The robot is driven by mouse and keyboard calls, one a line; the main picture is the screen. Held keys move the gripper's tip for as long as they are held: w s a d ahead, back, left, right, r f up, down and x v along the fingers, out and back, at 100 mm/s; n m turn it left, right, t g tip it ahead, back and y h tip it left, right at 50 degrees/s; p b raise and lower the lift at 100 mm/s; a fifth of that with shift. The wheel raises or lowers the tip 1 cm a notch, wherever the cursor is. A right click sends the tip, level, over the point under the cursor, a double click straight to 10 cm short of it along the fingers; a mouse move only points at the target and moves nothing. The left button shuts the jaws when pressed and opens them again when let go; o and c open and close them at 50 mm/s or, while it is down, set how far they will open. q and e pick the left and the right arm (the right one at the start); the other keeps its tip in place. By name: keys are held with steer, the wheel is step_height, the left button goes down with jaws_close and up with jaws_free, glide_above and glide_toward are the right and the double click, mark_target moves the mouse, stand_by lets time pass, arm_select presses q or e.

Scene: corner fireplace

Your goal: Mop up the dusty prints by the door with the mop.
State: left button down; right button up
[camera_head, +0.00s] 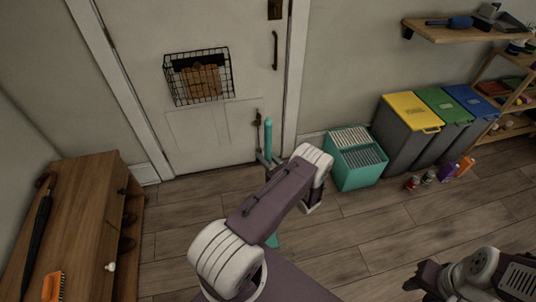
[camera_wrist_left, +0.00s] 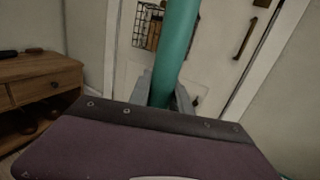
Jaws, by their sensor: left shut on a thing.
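The mop shows as an upright teal handle (camera_head: 268,138) in front of the door, and it fills the upper middle of the left wrist view (camera_wrist_left: 174,52). My left gripper (camera_head: 268,158) is shut around this handle; its grey fingers (camera_wrist_left: 163,92) sit on both sides of it. A small teal part (camera_head: 272,241) low down shows beside my left arm; the arm hides most of the lower mop. The door (camera_head: 215,130) is closed. I cannot make out dusty prints on the visible floor (camera_head: 190,205). My right gripper (camera_head: 424,279) is at the lower right, away from the mop; its jaw opening is unclear.
A teal box (camera_head: 357,179) with ribbed compartments stands right of the door, beside several lidded bins (camera_head: 400,137). Small bottles (camera_head: 447,171) stand before them. A wooden cabinet (camera_head: 85,215) with an umbrella (camera_head: 37,238) and brush (camera_head: 53,286) is at left.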

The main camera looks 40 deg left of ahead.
arm_select(q)
steer(key=s+a, duration=0.1)
steer(key=s+a+p, duration=0.1)
steer(key=shift+s, duration=0.3)
steer(key=s+a+p, duration=0.4)
steer(key=s+a, duration=1.1)
steer(key=s, duration=0.3)
steer(key=shift+s, duration=0.35)
stand_by(1.9)
